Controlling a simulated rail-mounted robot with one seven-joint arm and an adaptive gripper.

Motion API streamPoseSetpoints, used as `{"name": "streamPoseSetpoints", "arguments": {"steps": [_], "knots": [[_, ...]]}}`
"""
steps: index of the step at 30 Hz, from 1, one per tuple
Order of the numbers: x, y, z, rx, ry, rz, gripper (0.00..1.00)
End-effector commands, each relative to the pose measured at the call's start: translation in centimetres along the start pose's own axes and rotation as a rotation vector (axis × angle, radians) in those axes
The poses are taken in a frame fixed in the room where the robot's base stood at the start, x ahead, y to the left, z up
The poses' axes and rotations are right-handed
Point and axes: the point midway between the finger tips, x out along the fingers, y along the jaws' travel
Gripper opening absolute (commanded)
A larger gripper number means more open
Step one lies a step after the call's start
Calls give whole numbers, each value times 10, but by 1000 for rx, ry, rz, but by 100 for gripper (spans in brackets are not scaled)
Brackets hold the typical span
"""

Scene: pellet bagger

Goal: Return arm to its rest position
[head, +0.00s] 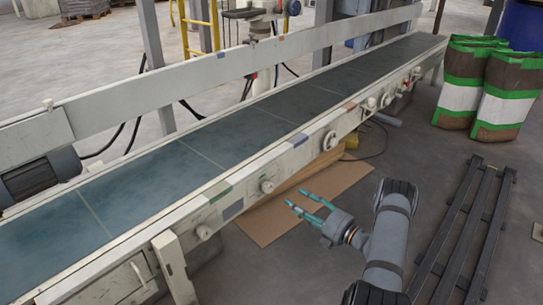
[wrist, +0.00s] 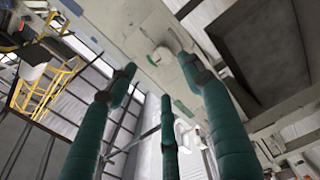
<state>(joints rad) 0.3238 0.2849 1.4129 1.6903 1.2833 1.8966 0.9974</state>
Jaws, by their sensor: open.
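My gripper (head: 304,204) is in the head view at the end of my grey arm, low in front of the conveyor's near side rail. Its teal fingers are spread and hold nothing. In the wrist view the dark green fingers (wrist: 165,105) stand apart with nothing between them. Beyond them the pale conveyor side (wrist: 140,35) shows at a steep tilt. The gripper appears apart from the conveyor.
The long conveyor belt (head: 270,118) runs from lower left to upper right. A cardboard sheet (head: 262,222) lies on the floor beneath the gripper. Dark rails (head: 462,235) lie at right. Bags with green bands (head: 461,95) stand at the upper right. A yellow ladder (wrist: 45,90) shows in the wrist view.

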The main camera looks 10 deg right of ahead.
Motion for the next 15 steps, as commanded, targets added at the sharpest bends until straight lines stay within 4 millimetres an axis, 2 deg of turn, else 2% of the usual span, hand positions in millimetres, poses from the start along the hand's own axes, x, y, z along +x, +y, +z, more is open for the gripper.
{"name": "streamPoseSetpoints", "arguments": {"steps": [15], "knots": [[90, -1, -3, -2, 7, -1, 51]]}}
